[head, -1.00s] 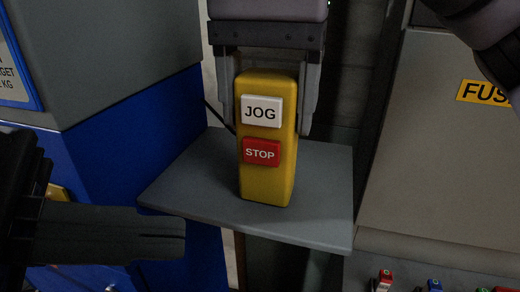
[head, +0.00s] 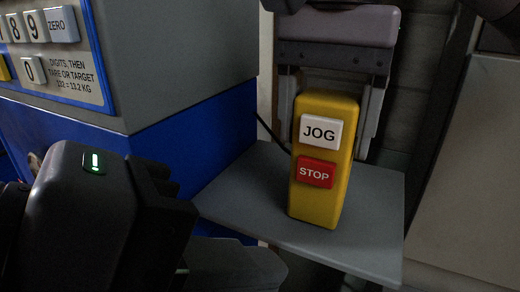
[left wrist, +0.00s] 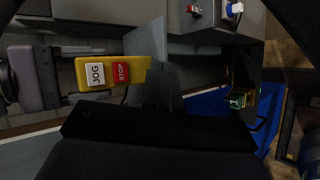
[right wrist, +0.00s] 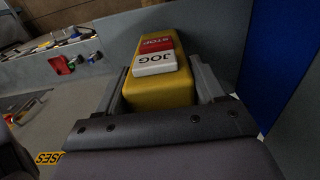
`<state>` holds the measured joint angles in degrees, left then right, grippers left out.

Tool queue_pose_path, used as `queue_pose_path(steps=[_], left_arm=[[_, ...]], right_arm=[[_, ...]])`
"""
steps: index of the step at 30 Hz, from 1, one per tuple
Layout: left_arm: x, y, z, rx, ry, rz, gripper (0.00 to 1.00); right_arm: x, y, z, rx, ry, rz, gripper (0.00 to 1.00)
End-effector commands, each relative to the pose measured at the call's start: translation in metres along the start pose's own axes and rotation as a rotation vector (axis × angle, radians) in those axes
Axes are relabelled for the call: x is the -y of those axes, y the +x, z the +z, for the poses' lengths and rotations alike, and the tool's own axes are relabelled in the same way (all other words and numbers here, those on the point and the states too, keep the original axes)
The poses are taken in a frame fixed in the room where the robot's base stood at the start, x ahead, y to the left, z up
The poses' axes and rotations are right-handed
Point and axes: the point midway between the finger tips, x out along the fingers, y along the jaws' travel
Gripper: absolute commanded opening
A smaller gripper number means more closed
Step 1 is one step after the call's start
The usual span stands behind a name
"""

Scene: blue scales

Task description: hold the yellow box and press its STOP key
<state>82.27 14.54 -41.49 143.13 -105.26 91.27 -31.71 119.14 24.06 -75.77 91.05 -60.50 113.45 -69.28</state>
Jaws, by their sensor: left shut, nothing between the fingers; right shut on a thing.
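The yellow box (head: 322,205) stands upright over a grey shelf, with a white JOG key (head: 321,132) above a red STOP key (head: 316,173). My right gripper (head: 328,148) comes from behind and is shut on the box's sides near its top. The right wrist view also shows the yellow box (right wrist: 160,93) between the fingers. My left gripper (head: 262,266) is shut and empty at lower left, its fingers below and left of the box, apart from it. Whether the box touches the shelf is unclear.
The grey shelf (head: 375,200) lies under the box. A blue and grey scale cabinet (head: 190,140) with a keypad panel (head: 60,85) stands at left, close to the left arm. A grey cabinet (head: 465,170) stands at right. A dark cable runs behind the box.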

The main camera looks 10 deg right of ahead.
Motion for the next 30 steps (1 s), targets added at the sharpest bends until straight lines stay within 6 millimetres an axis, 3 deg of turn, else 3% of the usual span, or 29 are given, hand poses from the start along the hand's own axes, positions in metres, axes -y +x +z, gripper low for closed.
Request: queue_pose_path(steps=[5,19,30], left_arm=[[-0.007,0.008,-0.001,0.015,0.007,0.005,0.0],[-0.038,0.051,-0.035,0.007,0.001,0.0,0.0],[-0.045,0.061,-0.042,0.005,0.002,0.002,0.0]], right_arm=[[0.0,0.0,0.0,0.0,0.0,-0.001,0.27],[0.0,0.0,0.0,0.0,0.0,-0.001,0.27],[0.0,0.0,0.0,0.0,0.0,-0.001,0.27]])
